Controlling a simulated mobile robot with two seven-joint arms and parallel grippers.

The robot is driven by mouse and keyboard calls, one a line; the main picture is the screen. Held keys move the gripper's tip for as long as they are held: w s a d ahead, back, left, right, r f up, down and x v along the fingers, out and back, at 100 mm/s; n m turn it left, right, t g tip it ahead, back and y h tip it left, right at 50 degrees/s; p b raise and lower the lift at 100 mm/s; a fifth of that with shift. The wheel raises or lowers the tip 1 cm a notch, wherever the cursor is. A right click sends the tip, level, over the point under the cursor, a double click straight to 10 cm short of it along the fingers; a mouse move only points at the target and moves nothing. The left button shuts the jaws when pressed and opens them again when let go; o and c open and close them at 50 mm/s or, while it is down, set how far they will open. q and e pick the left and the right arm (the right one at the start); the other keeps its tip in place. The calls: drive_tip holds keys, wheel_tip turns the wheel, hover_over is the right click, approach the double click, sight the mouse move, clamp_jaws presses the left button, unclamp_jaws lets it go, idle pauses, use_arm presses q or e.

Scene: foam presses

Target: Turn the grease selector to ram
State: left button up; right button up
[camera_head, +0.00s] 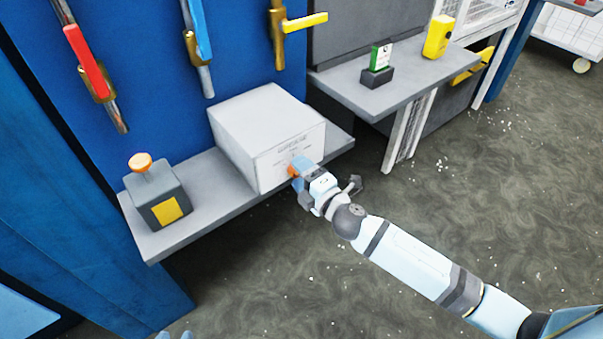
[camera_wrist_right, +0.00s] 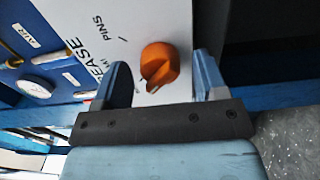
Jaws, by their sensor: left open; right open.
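The grease selector is an orange knob (camera_wrist_right: 160,66) on the printed white face of a pale box (camera_head: 262,122). In the right wrist view "PINS" and part of "GREASE" are readable beside it; I cannot read a ram label. The knob's ridge points toward the bottom of that view, slightly left. In the head view the knob (camera_head: 292,171) is partly hidden by my right gripper (camera_head: 300,168). My right gripper is open, with one finger on each side of the knob; I cannot tell whether they touch it. My left gripper (camera_head: 174,335) barely shows at the bottom edge.
The box stands on a grey shelf (camera_head: 150,240) beside a grey button box (camera_head: 158,195) with an orange top. Red (camera_head: 85,60), blue (camera_head: 200,30) and yellow (camera_head: 305,23) handles are on the blue wall above. Another shelf (camera_head: 390,95) is at right. Floor below is open.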

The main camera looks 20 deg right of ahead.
drive_tip(key=c, duration=0.9)
use_arm(q)
drive_tip(key=shift+r, duration=0.1)
use_arm(e)
drive_tip(key=shift+m, duration=0.4)
drive_tip(key=m+p, duration=0.1)
drive_tip(key=m, duration=0.2)
drive_tip(key=shift+m, duration=0.3)
drive_tip(key=m+p, duration=0.2)
drive_tip(key=m, duration=0.1)
use_arm(q)
drive_tip(key=shift+s+a+r, duration=0.1)
drive_tip(key=shift+s+r, duration=0.05)
drive_tip(key=shift+r, duration=0.4)
use_arm(e)
drive_tip(key=shift+m, duration=0.7)
use_arm(q)
drive_tip(key=shift+a+r+p, duration=0.1)
drive_tip(key=shift+a+p, duration=0.1)
drive_tip(key=shift+p, duration=0.1)
